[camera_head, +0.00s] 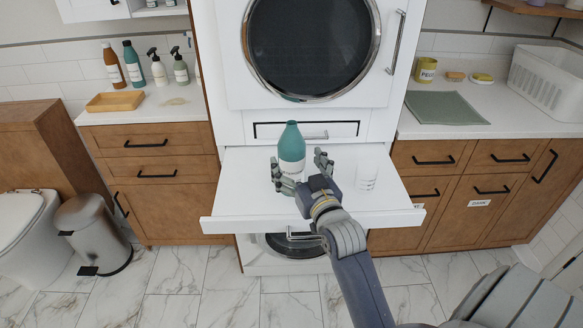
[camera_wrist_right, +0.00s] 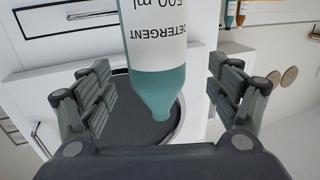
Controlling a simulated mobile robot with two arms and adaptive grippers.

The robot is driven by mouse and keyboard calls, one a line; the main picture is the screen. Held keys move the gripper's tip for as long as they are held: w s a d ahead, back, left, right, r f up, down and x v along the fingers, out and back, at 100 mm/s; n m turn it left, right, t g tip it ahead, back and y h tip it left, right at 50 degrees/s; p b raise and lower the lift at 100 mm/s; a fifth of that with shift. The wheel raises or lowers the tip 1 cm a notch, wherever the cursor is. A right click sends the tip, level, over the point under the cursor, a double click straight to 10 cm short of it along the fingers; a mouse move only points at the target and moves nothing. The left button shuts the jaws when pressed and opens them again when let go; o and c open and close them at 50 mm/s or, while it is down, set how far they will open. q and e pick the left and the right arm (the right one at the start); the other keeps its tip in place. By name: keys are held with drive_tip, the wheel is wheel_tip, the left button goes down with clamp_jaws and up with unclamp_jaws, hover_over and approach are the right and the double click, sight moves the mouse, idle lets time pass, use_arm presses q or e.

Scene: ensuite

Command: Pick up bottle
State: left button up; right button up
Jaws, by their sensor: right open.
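A teal detergent bottle (camera_head: 291,150) with a white label stands upright on the white pull-out shelf (camera_head: 235,200). My right gripper (camera_head: 300,172) is open, with its fingers on either side of the bottle. In the right wrist view the bottle (camera_wrist_right: 165,70) appears upside down between the open right gripper's fingers (camera_wrist_right: 160,95), with a visible gap on each side. Its label reads "DETERGENT 500 ml". My left gripper does not show.
More bottles (camera_head: 133,64) and a wooden tray (camera_head: 115,101) are on the left counter. The right counter holds a green cloth (camera_head: 444,108) and a white basket (camera_head: 545,80).

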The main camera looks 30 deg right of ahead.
drive_tip(key=x, duration=0.2)
drive_tip(key=p+x, duration=0.1)
drive_tip(key=x, duration=0.1)
drive_tip(key=shift+d+r, duration=0.2)
drive_tip(key=shift+r, duration=0.05)
drive_tip(key=shift+w+d, duration=0.1)
drive_tip(key=shift+w, duration=0.4)
drive_tip(key=c, duration=2)
